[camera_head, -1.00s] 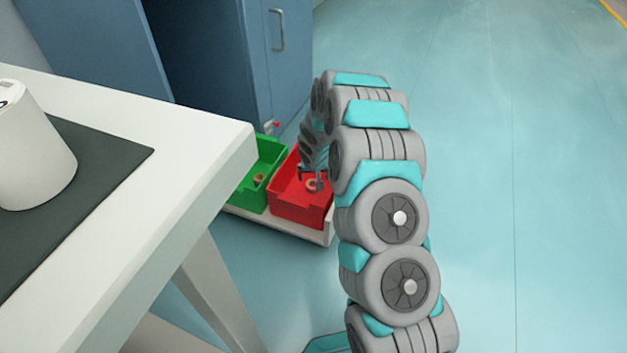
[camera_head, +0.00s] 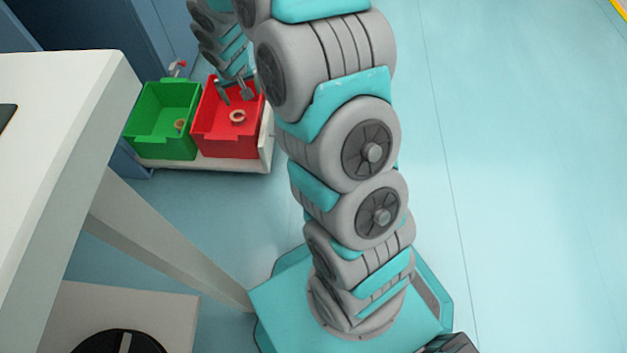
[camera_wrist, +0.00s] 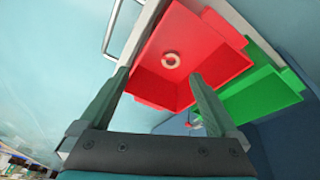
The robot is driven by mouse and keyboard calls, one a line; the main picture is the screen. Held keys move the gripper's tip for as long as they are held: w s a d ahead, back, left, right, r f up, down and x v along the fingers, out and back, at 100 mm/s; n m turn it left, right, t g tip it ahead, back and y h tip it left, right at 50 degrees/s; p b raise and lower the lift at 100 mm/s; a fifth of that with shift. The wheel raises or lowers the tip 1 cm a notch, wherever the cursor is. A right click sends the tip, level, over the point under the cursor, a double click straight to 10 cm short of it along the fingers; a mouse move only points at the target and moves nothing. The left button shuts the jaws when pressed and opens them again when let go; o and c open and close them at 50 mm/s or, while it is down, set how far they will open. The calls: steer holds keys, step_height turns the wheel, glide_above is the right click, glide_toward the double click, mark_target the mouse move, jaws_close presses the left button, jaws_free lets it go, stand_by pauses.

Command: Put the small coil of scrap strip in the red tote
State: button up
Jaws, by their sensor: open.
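The red tote (camera_head: 228,147) stands on a low pale platform beside the green tote. A small tan coil (camera_head: 238,117) lies on the red tote's floor; it also shows in the wrist view (camera_wrist: 171,60) as a ring with a hole. My gripper (camera_head: 236,98) is over the red tote, its two fingers apart with nothing between them. In the wrist view my gripper (camera_wrist: 159,82) has its fingers spread on either side, and the coil lies beyond the tips, apart from them.
A white table (camera_head: 60,130) with slanted legs stands at the left. A blue cabinet (camera_head: 150,40) is behind the totes. The floor at the right is clear.

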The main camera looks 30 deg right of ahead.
steer(key=s+r+g, duration=0.1)
steer(key=s+r, duration=0.5)
steer(key=s, duration=0.3)
steer(key=s+r+g, duration=0.1)
steer(key=s+r, duration=0.5)
steer(key=s, duration=0.4)
steer(key=s+a+r+g, duration=0.1)
steer(key=s+r, duration=0.1)
steer(key=s, duration=0.9)
steer(key=s+a+r+n+g+y, duration=0.1)
steer(key=s+r+g, duration=0.1)
steer(key=s, duration=1)
steer(key=shift+r, duration=0.15)
